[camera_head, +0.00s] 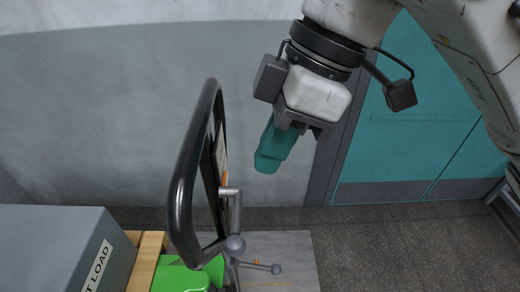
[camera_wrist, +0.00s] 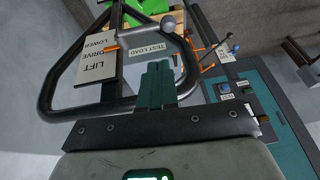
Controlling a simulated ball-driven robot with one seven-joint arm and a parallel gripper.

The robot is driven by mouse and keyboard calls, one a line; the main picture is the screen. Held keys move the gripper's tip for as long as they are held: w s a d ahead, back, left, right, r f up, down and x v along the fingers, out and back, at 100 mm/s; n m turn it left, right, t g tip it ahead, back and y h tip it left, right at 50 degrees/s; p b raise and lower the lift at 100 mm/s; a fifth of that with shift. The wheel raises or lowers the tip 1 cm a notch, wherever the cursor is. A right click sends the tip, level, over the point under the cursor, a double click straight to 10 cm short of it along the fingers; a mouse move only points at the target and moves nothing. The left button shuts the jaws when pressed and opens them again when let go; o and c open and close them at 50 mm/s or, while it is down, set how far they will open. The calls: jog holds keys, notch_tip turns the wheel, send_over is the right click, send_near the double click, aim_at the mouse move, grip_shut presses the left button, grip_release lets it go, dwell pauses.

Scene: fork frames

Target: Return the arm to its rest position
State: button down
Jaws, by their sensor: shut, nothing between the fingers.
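My gripper (camera_head: 270,160) hangs from my arm in the upper middle of the head view, its teal fingers pointing down and slightly left. The fingers are together with nothing between them. In the wrist view my gripper (camera_wrist: 157,68) shows as a shut teal block in front of the black handle frame. My arm reaches in from the upper right of the head view. In that view the gripper appears to the right of and above the handle, apart from it.
A black looped handle (camera_head: 182,190) with levers and ball knobs (camera_head: 235,243) stands at lower left. A grey test load box (camera_head: 60,245) sits beside it on a wooden pallet (camera_head: 148,258). Green parts (camera_head: 182,277) lie below. Teal doors (camera_head: 400,145) stand behind; floor at right is clear.

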jog(key=w+f+m+t+y, duration=0.4)
jog(key=w+f+m+y, duration=0.2)
jog(key=w+f, duration=0.1)
jog(key=s+d+f+m+t+h, duration=0.1)
jog(key=s+d+f+m+h, duration=0.25)
jog(key=f, duration=0.85)
jog(key=s+d+f+m+h, duration=0.1)
jog(key=s+d+f+m, duration=0.35)
jog(key=f, duration=0.75)
jog(key=s+d+f+m+g+h, duration=0.1)
jog(key=s+d+f+m+h, duration=0.1)
jog(key=s+d+f, duration=0.4)
jog(key=s+d+f+m+g+h, duration=0.2)
jog(key=s+d+f+h, duration=0.2)
jog(key=s+d, duration=0.6)
notch_tip(320, 180, down, 2)
jog(key=s, duration=0.2)
jog(key=shift+s+d, duration=0.3)
jog(key=shift+s, duration=0.05)
jog(key=shift+f, duration=0.1)
